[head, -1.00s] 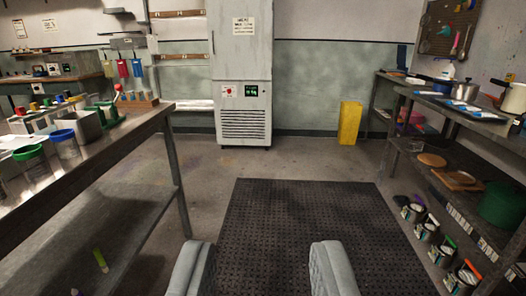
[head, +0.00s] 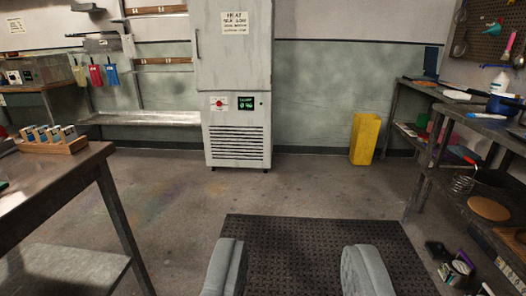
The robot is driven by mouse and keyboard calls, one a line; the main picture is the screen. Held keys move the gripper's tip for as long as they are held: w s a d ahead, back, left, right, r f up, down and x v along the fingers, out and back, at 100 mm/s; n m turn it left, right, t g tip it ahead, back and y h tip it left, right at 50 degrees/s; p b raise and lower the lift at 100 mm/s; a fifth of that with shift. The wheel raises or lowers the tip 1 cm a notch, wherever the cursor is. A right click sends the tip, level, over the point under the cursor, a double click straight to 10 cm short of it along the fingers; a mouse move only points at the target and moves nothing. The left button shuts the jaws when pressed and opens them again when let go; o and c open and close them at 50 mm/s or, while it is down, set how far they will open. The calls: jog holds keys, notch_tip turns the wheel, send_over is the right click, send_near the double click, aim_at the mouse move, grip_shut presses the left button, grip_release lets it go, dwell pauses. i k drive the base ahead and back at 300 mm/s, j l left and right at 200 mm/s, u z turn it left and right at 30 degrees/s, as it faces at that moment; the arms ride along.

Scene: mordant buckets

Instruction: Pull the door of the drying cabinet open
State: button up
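The drying cabinet (head: 234,45) is a tall pale-grey unit against the back wall, a little left of centre. Its door is shut, with a paper sign on it and a dark vertical handle (head: 198,43) along the left edge. Below the door are a red knob, a small green display and a vent grille (head: 236,142). The cabinet's top is cut off by the frame. My gripper (head: 298,262) shows at the bottom with its two grey fingers wide apart and nothing between them. It is well short of the cabinet.
A black rubber mat (head: 318,247) lies under my gripper. A workbench (head: 60,185) stands at left and a loaded shelf unit (head: 440,160) at right. A yellow bin (head: 365,138) stands right of the cabinet. The floor before the cabinet is clear.

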aim_at(231, 39)
jog(key=i+l+u, duration=0.15)
jog(key=i, duration=1.5)
jog(key=i+u, duration=0.25)
jog(key=i, duration=0.6)
jog(key=i+l+u, duration=0.2)
jog(key=i, duration=0.65)
jog(key=i+j, duration=0.45)
jog(key=i, duration=0.15)
jog(key=i+j, duration=0.4)
jog(key=i, duration=0.25)
